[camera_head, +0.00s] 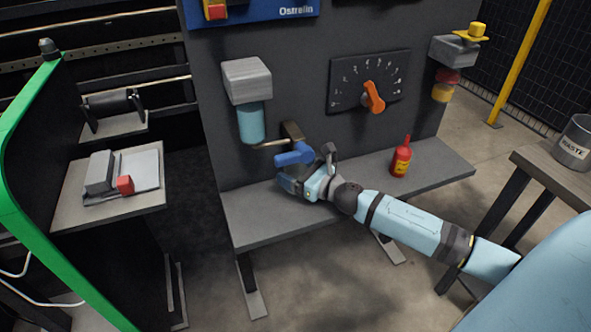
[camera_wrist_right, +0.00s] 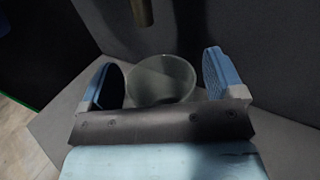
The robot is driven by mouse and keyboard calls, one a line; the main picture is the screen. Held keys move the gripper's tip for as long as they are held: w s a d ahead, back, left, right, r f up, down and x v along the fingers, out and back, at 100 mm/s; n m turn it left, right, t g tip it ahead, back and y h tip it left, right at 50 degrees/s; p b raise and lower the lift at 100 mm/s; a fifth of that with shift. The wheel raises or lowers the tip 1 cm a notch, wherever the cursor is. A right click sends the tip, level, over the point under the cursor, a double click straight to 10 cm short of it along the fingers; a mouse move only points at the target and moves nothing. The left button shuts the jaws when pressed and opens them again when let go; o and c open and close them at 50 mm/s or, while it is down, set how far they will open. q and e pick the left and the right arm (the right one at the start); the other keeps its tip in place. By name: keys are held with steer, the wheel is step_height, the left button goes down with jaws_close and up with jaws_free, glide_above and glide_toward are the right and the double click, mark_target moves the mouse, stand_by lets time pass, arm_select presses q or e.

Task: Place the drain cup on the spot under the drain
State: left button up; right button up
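My right gripper (camera_head: 287,170) is low over the grey shelf, below the filter unit with the blue bowl (camera_head: 251,123) and beside the brass drain pipe (camera_head: 292,132). In the right wrist view its two blue fingers (camera_wrist_right: 162,75) stand apart, one on each side of a translucent round cup (camera_wrist_right: 162,80). Narrow gaps show between the cup and the fingers. The cup seems upright on the shelf; its base is hidden by my gripper. A brass pipe end (camera_wrist_right: 143,12) shows above and beyond the cup. The cup cannot be made out in the head view. My left gripper is not in view.
The grey shelf (camera_head: 250,229) runs along the dark panel. A red bottle (camera_head: 401,158) stands on it to the right. An orange knob (camera_head: 373,97) sticks out above. A waste bin (camera_head: 574,145) stands on a table at right.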

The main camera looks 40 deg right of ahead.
steer(key=shift+r, duration=0.2)
steer(key=shift+s+d+f, duration=0.1)
steer(key=shift+s, duration=0.2)
steer(key=v, duration=0.9)
steer(key=shift+s+d, duration=0.1)
steer(key=shift+s, duration=0.25)
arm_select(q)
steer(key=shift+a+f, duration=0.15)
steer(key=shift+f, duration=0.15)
arm_select(e)
steer(key=shift+v, duration=0.8)
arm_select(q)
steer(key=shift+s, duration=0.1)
